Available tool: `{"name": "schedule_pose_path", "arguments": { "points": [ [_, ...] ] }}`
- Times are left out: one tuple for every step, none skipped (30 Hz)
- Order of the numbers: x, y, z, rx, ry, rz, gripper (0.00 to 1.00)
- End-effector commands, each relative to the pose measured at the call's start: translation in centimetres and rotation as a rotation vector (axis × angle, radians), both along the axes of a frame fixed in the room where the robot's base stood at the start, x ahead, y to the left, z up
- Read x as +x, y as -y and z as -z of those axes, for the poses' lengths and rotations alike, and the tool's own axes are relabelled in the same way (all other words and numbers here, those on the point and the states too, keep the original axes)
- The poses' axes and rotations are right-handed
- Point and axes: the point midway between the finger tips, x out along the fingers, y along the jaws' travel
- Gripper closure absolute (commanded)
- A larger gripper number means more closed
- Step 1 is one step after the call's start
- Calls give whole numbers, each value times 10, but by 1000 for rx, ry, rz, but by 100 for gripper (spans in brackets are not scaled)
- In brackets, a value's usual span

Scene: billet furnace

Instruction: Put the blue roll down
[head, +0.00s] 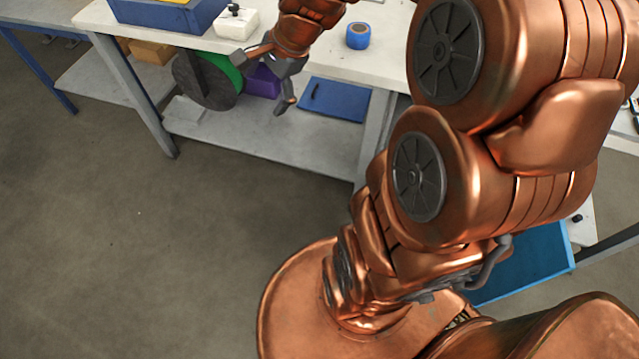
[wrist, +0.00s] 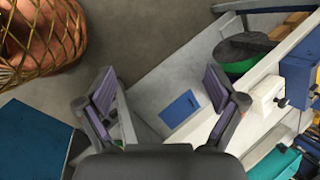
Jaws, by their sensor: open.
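The blue roll (head: 358,36) stands on the pale bench top (head: 390,65), near its front edge, in the head view. I cannot make it out in the wrist view. My gripper (head: 262,82) is in front of the bench edge, to the left of the roll and apart from it. In the wrist view my gripper (wrist: 160,88) has its two fingers spread wide, with nothing between them. Below and beyond the fingers are the bench's lower shelf and the floor.
A white block (head: 237,23) and a blue bin (head: 168,12) are left of the roll.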

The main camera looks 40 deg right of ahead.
Motion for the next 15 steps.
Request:
{"name": "schedule_pose_path", "arguments": {
  "points": [
    [-22, -21, 1, -53, -8, -146, 6],
    [-35, -31, 2, -82, -16, -233, 6],
    [-55, -42, 4, -120, -26, -350, 6],
    [-68, -49, 5, -146, -32, -433, 6],
    [-81, -54, 6, -173, -38, -518, 6],
    [-101, -61, 8, -208, -48, -631, 6],
    [-116, -64, 9, -231, -60, -715, 6],
    [-130, -67, 11, -254, -70, -796, 6],
    [-148, -69, 13, -283, -80, -901, 6],
    [-161, -69, 13, -301, -90, -974, 6],
    [-173, -69, 14, -317, -99, -1045, 6],
    [-187, -67, 15, -339, -111, -1129, 6],
    [-197, -66, 16, -352, -119, -1187, 6],
    [-206, -64, 17, -363, -128, -1239, 6],
    [-217, -62, 17, -372, -140, -1301, 6]
  ]
}}
